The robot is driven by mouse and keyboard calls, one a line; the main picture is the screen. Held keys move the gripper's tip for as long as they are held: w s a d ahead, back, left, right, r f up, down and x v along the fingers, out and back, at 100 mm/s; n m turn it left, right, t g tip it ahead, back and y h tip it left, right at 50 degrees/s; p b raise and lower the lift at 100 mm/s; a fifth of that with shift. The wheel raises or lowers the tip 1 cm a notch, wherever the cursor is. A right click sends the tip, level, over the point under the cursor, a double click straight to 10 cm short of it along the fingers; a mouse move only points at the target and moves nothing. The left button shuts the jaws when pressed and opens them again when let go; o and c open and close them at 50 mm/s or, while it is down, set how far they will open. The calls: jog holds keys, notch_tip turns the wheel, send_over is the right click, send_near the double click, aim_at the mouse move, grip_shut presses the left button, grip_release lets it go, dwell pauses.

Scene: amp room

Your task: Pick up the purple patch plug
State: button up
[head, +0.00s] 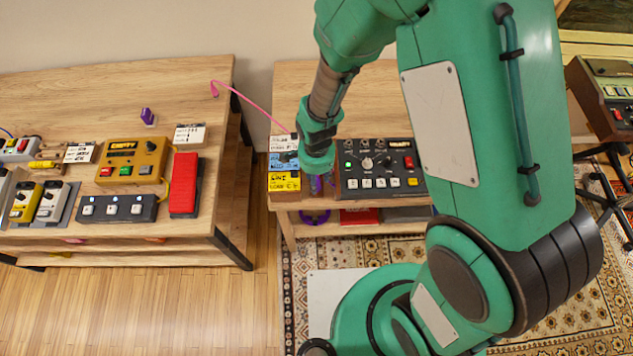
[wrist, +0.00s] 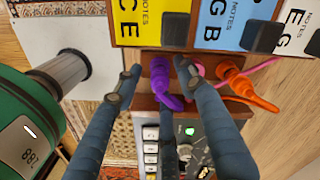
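The purple patch plug (wrist: 160,77) stands between the fingers of my gripper (wrist: 157,70) in the wrist view, by the edge of a yellow pedal labelled CE. My gripper is open, with a finger on either side of the plug and visible gaps. A purple cable bends from the plug toward the lower right. In the head view my gripper (head: 322,183) is low at the front edge of the right bench, between the yellow pedal and the black mixer. The plug (head: 316,185) is mostly hidden there by my wrist.
An orange plug (wrist: 234,80) with a cable lies right of my gripper. The yellow pedal (head: 284,182), blue pedal (head: 282,161) and black mixer (head: 380,170) crowd the space. A pink cable (head: 250,103) spans the benches. A small purple block (head: 147,116) sits on the left bench.

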dwell(0.3)
grip_shut()
dwell(0.3)
jog(key=shift+r, duration=0.45)
notch_tip(320, 180, up, 3)
jog(key=shift+r+p, duration=0.1)
jog(key=shift+p, duration=0.65)
jog(key=s+d+p, duration=0.1)
jog(key=s+d, duration=0.2)
jog(key=s, duration=0.4)
jog(key=s+d+p, duration=0.1)
jog(key=s+d, duration=0.2)
jog(key=s, duration=0.4)
jog(key=shift+s+r, duration=0.4)
jog(key=shift+r, duration=0.05)
